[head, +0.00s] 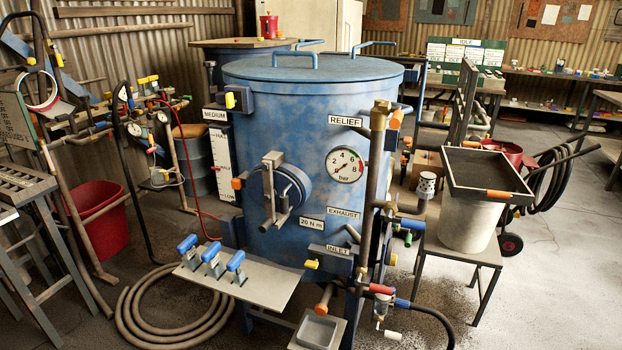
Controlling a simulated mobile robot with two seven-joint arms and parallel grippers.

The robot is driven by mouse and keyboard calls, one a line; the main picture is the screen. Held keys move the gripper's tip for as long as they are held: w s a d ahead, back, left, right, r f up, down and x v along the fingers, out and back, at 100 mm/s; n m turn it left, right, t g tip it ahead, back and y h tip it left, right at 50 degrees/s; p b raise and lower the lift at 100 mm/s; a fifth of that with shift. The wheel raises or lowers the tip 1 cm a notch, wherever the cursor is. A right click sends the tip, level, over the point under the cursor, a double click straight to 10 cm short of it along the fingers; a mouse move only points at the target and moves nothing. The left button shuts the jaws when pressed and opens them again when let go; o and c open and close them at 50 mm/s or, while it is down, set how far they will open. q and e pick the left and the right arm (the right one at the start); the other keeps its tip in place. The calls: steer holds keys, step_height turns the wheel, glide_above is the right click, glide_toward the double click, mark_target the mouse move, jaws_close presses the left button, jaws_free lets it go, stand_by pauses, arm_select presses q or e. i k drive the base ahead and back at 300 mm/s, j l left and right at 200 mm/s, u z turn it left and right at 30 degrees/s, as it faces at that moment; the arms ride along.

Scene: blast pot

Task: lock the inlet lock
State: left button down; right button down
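The large blue blast pot (300,110) stands upright in the middle of the head view. A label reading INLET (338,250) sits low on its front right. A small yellow-tipped part (312,264) sticks out just left of and below that label. I cannot tell if this is the inlet lock, or whether it is locked. Below, an orange-ended valve handle (325,300) and a red-topped fitting (381,290) sit by the lower pipework. Neither of my grippers is in view.
A shelf with several blue-handled toggles (237,286) juts out at the pot's front left. A coiled hose (165,318) lies on the floor below it. A small grey tray (317,331) stands at the front. A table with a bucket (468,222) stands to the right.

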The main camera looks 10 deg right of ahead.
mark_target(310, 263)
steer(key=i+l, duration=1.15)
steer(key=i+l+z, duration=0.05)
